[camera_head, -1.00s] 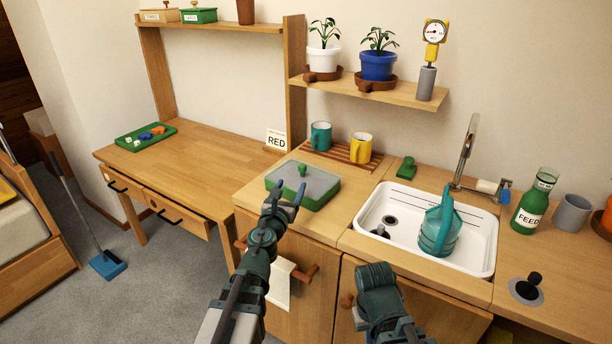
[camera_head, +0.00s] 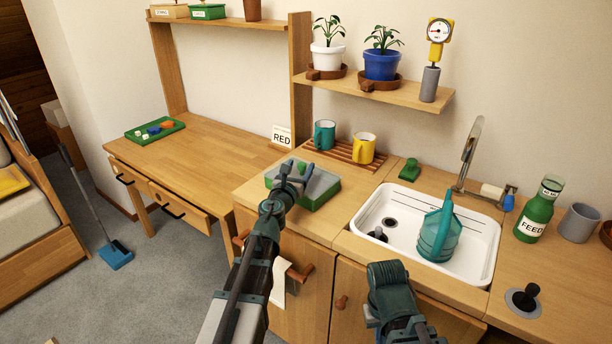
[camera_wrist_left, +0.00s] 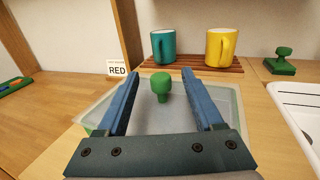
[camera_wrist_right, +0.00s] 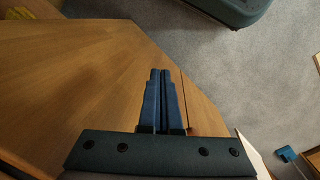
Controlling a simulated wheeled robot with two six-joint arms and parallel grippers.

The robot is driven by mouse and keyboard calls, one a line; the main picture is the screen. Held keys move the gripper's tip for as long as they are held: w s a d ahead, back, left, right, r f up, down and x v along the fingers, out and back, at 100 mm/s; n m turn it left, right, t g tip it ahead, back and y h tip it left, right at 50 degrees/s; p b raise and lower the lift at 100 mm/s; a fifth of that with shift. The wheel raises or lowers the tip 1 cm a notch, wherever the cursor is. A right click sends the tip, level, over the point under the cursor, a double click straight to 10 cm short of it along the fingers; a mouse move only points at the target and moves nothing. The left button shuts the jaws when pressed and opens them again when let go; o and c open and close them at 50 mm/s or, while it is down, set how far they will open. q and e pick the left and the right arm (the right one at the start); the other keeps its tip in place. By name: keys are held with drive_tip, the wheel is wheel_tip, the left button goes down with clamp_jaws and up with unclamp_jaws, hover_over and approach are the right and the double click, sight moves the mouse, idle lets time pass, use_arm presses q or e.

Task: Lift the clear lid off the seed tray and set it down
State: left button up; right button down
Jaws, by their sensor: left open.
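The green seed tray (camera_head: 321,199) with its clear lid (camera_head: 323,181) sits on the counter left of the sink. The lid lies flat on the tray, and its green knob (camera_wrist_left: 161,83) stands up in the left wrist view. My left gripper (camera_head: 297,171) is open over the near part of the lid. In the left wrist view the knob shows between its two blue fingers, beyond the fingertips or level with them; I cannot tell whether they touch it. My right gripper (camera_wrist_right: 161,75) is shut and empty, low in front of the cabinets.
A teal mug (camera_head: 324,135) and a yellow mug (camera_head: 363,148) stand on a slatted rack (camera_head: 343,156) behind the tray. A green stamp-like object (camera_head: 409,170) and the sink (camera_head: 474,271) holding a teal watering can (camera_head: 438,238) are to the right. The desk's middle (camera_head: 215,147) is clear.

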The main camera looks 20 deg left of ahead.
use_arm(q)
clamp_jaws()
drive_tip(key=shift+r, duration=0.1)
idle(0.4)
wheel_tip(320, 180, up, 10)
drive_tip(key=p, duration=1)
